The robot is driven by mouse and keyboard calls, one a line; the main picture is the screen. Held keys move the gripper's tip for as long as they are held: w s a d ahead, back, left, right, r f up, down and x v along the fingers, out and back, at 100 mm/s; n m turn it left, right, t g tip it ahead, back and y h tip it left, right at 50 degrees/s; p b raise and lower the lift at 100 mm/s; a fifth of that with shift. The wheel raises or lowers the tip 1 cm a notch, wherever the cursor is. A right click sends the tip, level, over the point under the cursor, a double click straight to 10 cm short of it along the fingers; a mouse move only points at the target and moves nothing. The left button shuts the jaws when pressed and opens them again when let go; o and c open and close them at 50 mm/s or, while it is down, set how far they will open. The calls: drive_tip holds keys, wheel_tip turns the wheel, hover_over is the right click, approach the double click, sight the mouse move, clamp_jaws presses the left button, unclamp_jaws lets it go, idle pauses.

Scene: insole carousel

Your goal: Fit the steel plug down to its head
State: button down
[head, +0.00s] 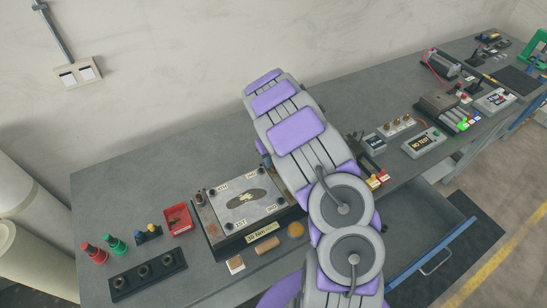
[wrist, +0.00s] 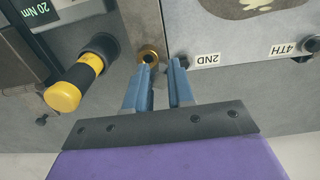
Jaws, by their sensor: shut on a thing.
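In the wrist view my gripper (wrist: 163,65) has its two blue fingers close together, pointing at the edge of the pale plate (wrist: 225,85). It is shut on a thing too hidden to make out. I cannot tell the steel plug apart in either view. A brass ring with a dark hole (wrist: 150,55) sits just past the left fingertip; I cannot tell whether they touch. In the head view the plate (head: 262,208) lies on a dark base (head: 216,250).
A black and yellow handle (wrist: 75,82) stands left of my fingers in the wrist view. In the head view a red tray (head: 178,219), red button (head: 92,254), green button (head: 115,244) and black socket strip (head: 148,273) are left of the base. Several devices line the right of the bench.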

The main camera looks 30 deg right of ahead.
drive_tip(key=shift+s+d+f, duration=0.1)
drive_tip(key=shift+d, duration=1)
drive_tip(key=shift+d+f, duration=0.1)
drive_tip(key=shift+d, duration=1)
drive_tip(key=shift+a+r, duration=0.1)
drive_tip(key=shift+a, duration=1.05)
drive_tip(key=shift+d, duration=0.1)
drive_tip(key=shift+a, duration=0.95)
drive_tip(key=shift+d, duration=0.1)
drive_tip(key=shift+d, duration=0.3)
drive_tip(key=shift+d+f, duration=0.1)
drive_tip(key=shift+f, duration=0.15)
drive_tip(key=shift+f, duration=0.1)
